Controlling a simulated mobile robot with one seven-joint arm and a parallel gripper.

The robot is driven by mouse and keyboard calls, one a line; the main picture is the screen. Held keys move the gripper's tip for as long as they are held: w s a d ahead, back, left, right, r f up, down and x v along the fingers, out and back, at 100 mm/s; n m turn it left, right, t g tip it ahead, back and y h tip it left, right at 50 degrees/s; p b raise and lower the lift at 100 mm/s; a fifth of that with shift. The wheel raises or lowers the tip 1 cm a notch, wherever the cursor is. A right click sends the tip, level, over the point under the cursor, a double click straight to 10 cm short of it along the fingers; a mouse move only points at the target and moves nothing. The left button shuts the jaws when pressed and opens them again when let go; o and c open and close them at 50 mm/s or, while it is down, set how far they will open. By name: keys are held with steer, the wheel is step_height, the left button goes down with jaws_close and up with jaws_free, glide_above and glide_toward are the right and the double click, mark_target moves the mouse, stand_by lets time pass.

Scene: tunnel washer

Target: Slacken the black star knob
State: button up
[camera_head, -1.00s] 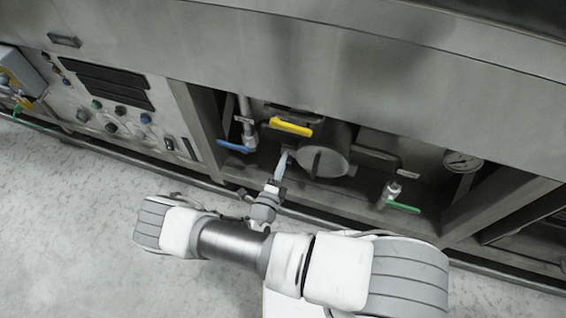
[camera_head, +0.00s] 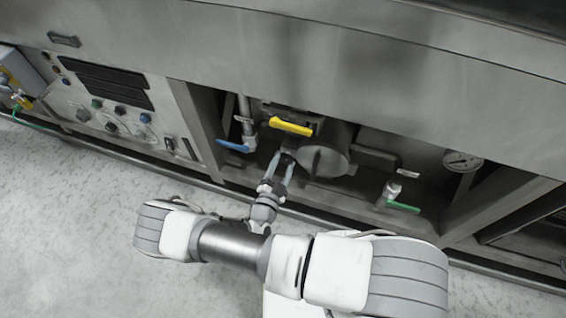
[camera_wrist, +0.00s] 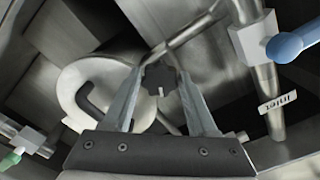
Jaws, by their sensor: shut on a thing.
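The black star knob (camera_wrist: 160,79) shows in the wrist view between the two fingertips of my gripper (camera_wrist: 157,76). My gripper is shut on the knob, with one finger on each side of it. In the head view my gripper (camera_head: 284,158) reaches into the recess just left of the round metal cover, and the knob (camera_head: 288,157) is a small dark shape at its tips, partly hidden by the fingers.
The round cover (camera_head: 322,162) is close to the right of my gripper. A yellow handle (camera_head: 291,127) is above, a blue lever (camera_head: 233,146) to the left, a green lever (camera_head: 403,207) and a gauge (camera_head: 462,161) to the right. The floor is clear.

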steer(key=n, duration=0.5)
steer(key=shift+d+n, duration=0.1)
steer(key=shift+n, duration=0.2)
stand_by(0.4)
steer(key=o, duration=1.4)
